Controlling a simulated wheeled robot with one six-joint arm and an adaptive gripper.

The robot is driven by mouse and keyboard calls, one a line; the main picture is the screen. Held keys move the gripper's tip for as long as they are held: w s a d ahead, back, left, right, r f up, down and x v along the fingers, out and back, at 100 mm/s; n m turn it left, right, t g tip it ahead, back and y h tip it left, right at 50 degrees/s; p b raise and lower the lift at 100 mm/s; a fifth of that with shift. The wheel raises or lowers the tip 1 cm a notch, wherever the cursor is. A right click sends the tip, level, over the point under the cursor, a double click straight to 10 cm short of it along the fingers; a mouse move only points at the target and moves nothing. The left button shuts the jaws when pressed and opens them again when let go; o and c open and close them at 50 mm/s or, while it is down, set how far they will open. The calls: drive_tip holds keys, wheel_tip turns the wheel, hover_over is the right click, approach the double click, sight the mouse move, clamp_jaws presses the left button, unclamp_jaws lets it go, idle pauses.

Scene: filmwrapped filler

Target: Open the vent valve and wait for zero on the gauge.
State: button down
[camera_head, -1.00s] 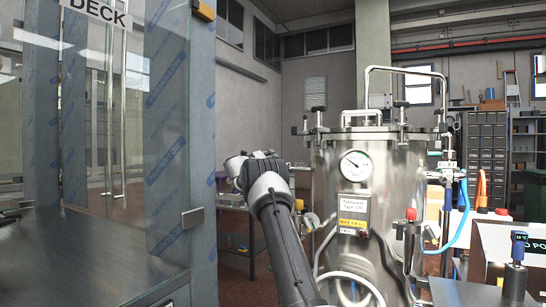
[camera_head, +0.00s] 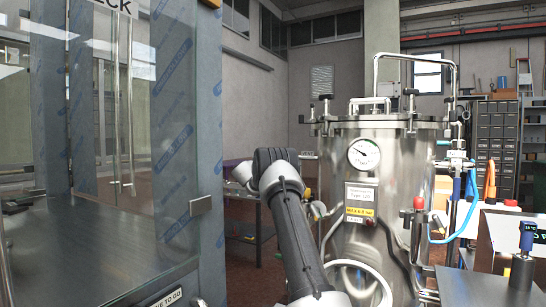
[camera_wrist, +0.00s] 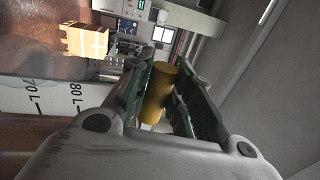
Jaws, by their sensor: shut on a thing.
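A shiny steel pressure tank (camera_head: 385,205) with a clamped lid stands right of centre in the head view. Its round white gauge (camera_head: 363,154) faces me, and the dark needle seems to point up and left; the scale is too small to read. A red-topped fitting (camera_head: 419,203) stands at the tank's right side. I cannot tell which fitting is the vent valve. In the wrist view my gripper (camera_wrist: 176,82) is shut on a yellow cylinder (camera_wrist: 161,90) between its fingers. In the head view my arm hides the gripper.
A glass-walled cabinet (camera_head: 170,130) with blue-printed film and a dark worktop (camera_head: 95,245) fills the left. A blue hose (camera_head: 467,215) runs right of the tank. Dark drawer units (camera_head: 497,135) stand behind.

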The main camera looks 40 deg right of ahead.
drive_tip(key=shift+f+n, duration=0.35)
drive_tip(key=shift+n, duration=0.05)
drive_tip(key=c, duration=1.3)
unclamp_jaws()
drive_tip(key=shift+a, duration=0.1)
drive_tip(key=shift+r, duration=0.1)
drive_tip(key=v, duration=1.2)
